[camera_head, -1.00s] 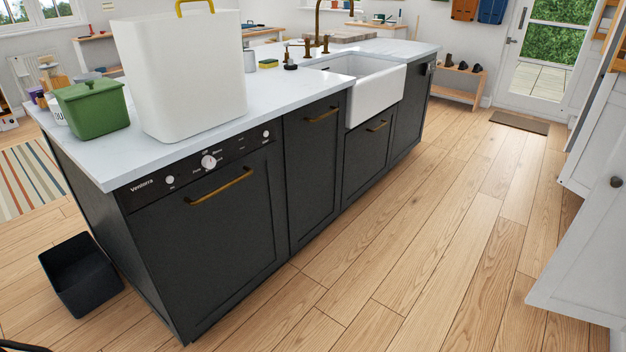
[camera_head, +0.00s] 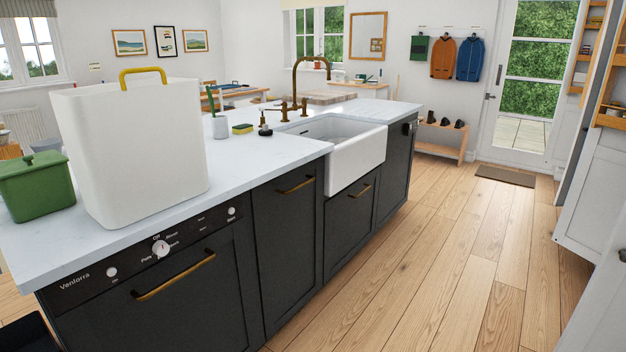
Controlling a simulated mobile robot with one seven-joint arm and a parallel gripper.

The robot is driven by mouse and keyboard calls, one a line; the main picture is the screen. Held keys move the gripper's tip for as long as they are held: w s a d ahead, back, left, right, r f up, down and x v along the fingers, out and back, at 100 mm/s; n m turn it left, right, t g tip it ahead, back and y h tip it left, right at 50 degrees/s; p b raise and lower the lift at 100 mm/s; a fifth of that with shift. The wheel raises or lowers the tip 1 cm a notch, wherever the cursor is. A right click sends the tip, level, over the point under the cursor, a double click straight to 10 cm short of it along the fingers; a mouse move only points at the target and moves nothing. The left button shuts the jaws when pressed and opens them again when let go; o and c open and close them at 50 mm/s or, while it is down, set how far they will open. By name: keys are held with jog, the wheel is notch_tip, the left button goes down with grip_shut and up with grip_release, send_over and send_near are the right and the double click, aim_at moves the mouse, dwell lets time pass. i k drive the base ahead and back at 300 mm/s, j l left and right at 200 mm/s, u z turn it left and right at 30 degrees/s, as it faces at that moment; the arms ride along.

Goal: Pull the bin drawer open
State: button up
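The dark island (camera_head: 230,250) has several fronts with brass handles. A tall narrow front (camera_head: 287,250) between the dishwasher and the sink has a brass handle (camera_head: 296,185) near its top and is shut flush. A lower front (camera_head: 350,230) under the sink has its own brass handle (camera_head: 361,191) and is also shut. I cannot tell for sure from the picture which one is the bin drawer. The dishwasher (camera_head: 170,310) at the left has a long brass handle (camera_head: 174,276) and is shut. My gripper is not in view.
A white bin (camera_head: 135,150) with a yellow handle and a green container (camera_head: 35,187) stand on the white worktop (camera_head: 240,155). The wooden floor (camera_head: 440,260) right of the island is clear. White cabinets (camera_head: 600,190) stand at the right.

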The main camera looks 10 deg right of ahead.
aim_at(287, 209)
jog(key=i+l, duration=0.3)
jog(key=i, duration=0.15)
jog(key=i+l+z, duration=0.1)
jog(key=i+l, duration=0.2)
jog(key=i, duration=0.15)
jog(key=i+l, duration=0.3)
jog(key=i, duration=0.15)
jog(key=i+l+z, duration=0.1)
jog(key=i+l, duration=0.15)
jog(key=i, duration=0.2)
